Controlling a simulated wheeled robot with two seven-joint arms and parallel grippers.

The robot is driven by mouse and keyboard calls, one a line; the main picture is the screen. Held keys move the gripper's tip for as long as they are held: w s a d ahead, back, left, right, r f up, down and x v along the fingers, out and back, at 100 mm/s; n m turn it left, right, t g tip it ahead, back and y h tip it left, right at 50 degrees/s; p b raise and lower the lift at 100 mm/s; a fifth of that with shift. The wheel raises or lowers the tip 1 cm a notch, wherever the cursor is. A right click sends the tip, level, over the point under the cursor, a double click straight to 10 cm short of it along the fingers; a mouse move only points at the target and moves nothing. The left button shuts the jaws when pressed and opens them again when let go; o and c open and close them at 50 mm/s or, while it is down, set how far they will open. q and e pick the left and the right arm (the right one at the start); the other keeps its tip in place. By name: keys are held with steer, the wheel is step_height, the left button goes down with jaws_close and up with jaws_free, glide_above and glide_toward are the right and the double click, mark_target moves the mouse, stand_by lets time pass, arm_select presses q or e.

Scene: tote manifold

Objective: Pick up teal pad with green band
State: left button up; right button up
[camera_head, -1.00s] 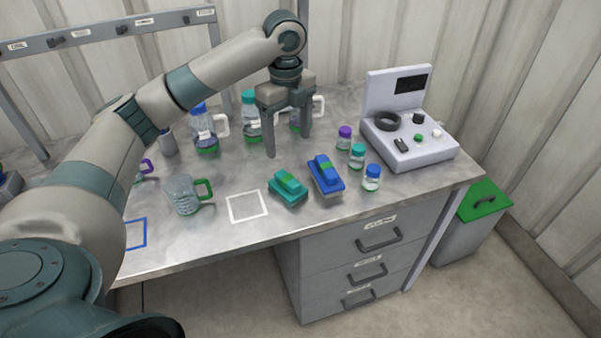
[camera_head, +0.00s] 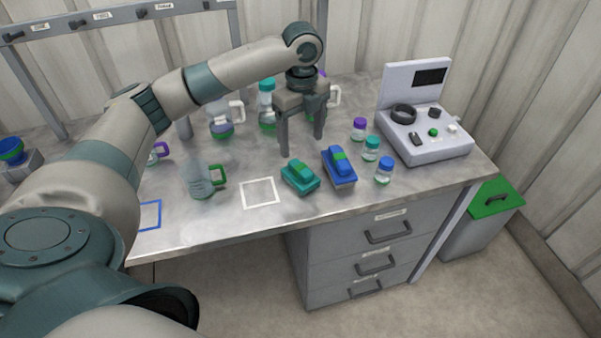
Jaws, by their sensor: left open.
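The teal pad with a green band (camera_head: 300,178) lies on the metal bench, between the white square outline and a blue pad with a green band (camera_head: 339,167). My left gripper (camera_head: 301,146) points down above the bench, behind the teal pad and apart from it. Its two fingers are spread and nothing shows between them. My right gripper is not in view.
A white square outline (camera_head: 259,193) and a beaker with a green handle (camera_head: 201,180) are left of the teal pad. Small capped jars (camera_head: 384,171) and a white device (camera_head: 425,138) stand to the right. Bottles (camera_head: 221,122) stand behind. The bench's front edge is close.

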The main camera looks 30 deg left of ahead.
mark_target(300, 167)
arm_select(q)
step_height(300, 167, down, 6)
steer(key=shift+p, duration=0.65)
steer(key=shift+f, duration=0.15)
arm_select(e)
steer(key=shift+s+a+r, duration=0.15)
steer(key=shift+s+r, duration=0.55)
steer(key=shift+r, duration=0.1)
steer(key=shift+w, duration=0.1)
arm_select(q)
steer(key=shift+s+f+p, duration=0.15)
steer(key=shift+f+p, duration=0.3)
steer(key=shift+f, duration=0.05)
step_height(300, 167, down, 3)
steer(key=shift+s+f+p, duration=0.1)
steer(key=shift+s+p, duration=0.05)
steer(key=shift+p, duration=0.5)
steer(key=shift+f, duration=0.55)
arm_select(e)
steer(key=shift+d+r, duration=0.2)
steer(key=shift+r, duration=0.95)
